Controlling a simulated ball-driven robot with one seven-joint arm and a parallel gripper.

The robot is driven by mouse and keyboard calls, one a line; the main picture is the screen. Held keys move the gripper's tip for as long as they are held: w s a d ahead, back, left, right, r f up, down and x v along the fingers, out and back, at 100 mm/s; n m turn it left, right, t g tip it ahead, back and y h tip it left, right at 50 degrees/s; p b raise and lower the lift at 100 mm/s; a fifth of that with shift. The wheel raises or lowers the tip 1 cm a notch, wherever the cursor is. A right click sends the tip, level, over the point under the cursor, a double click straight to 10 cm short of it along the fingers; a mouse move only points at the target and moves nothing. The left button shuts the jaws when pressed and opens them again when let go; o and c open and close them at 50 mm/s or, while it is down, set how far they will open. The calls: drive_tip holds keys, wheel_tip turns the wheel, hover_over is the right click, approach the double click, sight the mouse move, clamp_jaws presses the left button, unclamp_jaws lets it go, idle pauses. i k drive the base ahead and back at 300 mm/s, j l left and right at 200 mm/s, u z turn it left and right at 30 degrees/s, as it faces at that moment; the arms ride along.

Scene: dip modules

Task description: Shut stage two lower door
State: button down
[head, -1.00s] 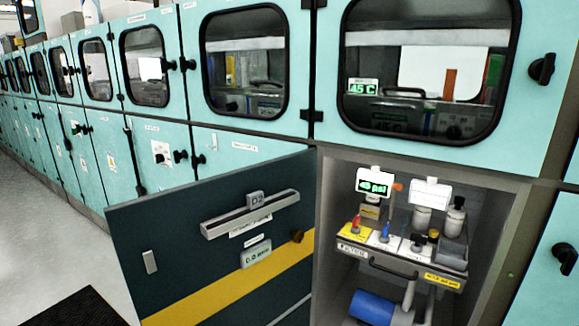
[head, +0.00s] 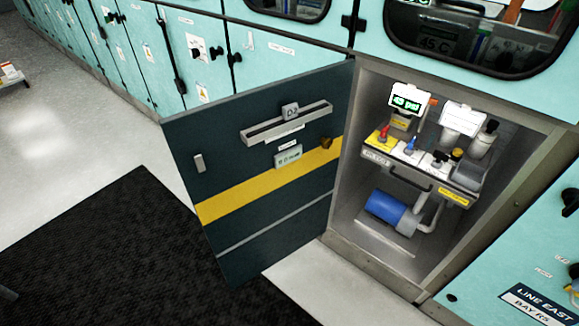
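The lower door (head: 240,208) is dark teal with a yellow stripe and a "D2" tag. It stands wide open, hinged at the left edge of the lower cabinet, with its inner face toward me. A narrow tray (head: 287,122) and a small grey plate (head: 199,163) are on that face. The open lower cabinet (head: 353,235) holds a shelf (head: 390,166) with coloured valves and a lit psi display (head: 406,103), and a blue cylinder (head: 391,208) below. My gripper is not in view.
A black mat (head: 110,245) lies on the pale floor left of the door. Closed teal cabinets (head: 150,50) run back to the left. An upper windowed door (head: 480,35) is closed above the opening. Another teal panel (head: 520,245) stands at the right.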

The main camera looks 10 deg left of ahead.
sight(255, 206)
drive_tip(key=i+u, duration=0.35)
drive_tip(key=i+l+u, duration=0.1)
drive_tip(key=i+u, duration=0.25)
drive_tip(key=i+j+u, duration=0.15)
drive_tip(key=u, duration=0.3)
drive_tip(key=i+u, duration=0.7)
drive_tip(key=u, duration=0.2)
drive_tip(key=i+j, duration=0.1)
drive_tip(key=i, duration=0.65)
drive_tip(key=i+z, duration=0.1)
drive_tip(key=i, duration=0.65)
drive_tip(key=i+u, duration=0.2)
drive_tip(key=i, duration=0.35)
drive_tip(key=i+l+u, duration=0.2)
drive_tip(key=i, duration=0.4)
drive_tip(key=i+l+u, duration=0.15)
drive_tip(key=i, duration=0.4)
drive_tip(key=i+j+z, duration=0.2)
drive_tip(key=i+z, duration=0.15)
drive_tip(key=i+j+z, duration=0.3)
drive_tip(key=i, duration=0.15)
drive_tip(key=z, duration=4.4)
